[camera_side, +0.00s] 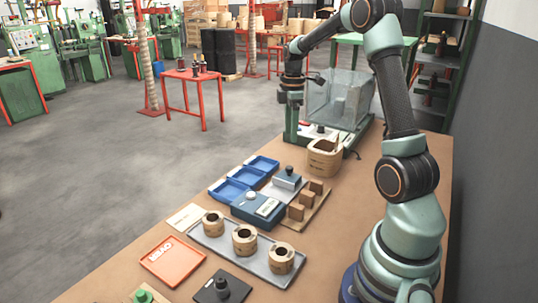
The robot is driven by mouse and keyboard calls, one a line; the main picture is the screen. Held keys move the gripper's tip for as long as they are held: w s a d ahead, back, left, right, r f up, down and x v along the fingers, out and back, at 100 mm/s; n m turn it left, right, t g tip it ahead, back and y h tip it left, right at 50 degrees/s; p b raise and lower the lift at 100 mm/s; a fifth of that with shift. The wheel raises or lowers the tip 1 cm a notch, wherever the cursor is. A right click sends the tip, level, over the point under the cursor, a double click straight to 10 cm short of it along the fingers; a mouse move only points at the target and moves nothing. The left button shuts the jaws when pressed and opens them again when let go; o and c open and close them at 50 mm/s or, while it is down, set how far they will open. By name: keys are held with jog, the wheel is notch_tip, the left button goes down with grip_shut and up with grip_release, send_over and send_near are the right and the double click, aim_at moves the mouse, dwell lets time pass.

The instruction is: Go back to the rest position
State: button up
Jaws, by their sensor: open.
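My gripper (290,97) hangs at the end of my raised arm, at the far end of the bench beside the clear guard box. It is small in this view and its fingertips merge with the green machine post behind or beside them. It is open, and no coil shows in it. Three tan coils stand upright in a row on a grey tray: a left one (213,224), a middle one (244,240) and a right one (281,258). The grey tray (222,250) lies well away from my gripper, nearer the camera.
A machine with a clear guard box (338,103) stands near my gripper. A larger wooden piece (324,161) stands before it. Blue bins (230,190), a blue device (256,211), wooden blocks (296,211), a red tray (172,262) and a black knob base (222,290) occupy the bench (120,268).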

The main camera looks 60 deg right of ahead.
jog(key=shift+r, duration=0.1)
jog(key=s+a+r+m+t+h, duration=0.15)
jog(key=a+r, duration=0.25)
jog(key=a, duration=0.4)
jog(key=a+r+m+t+y, duration=0.1)
jog(key=a+r+m, duration=0.25)
jog(key=a, duration=0.45)
jog(key=s+a+m+t, duration=0.3)
jog(key=s+a, duration=0.3)
jog(key=a, duration=0.4)
jog(key=shift+s+a+m, duration=0.25)
jog(key=shift+a+m, duration=0.15)
jog(key=shift+m, duration=0.1)
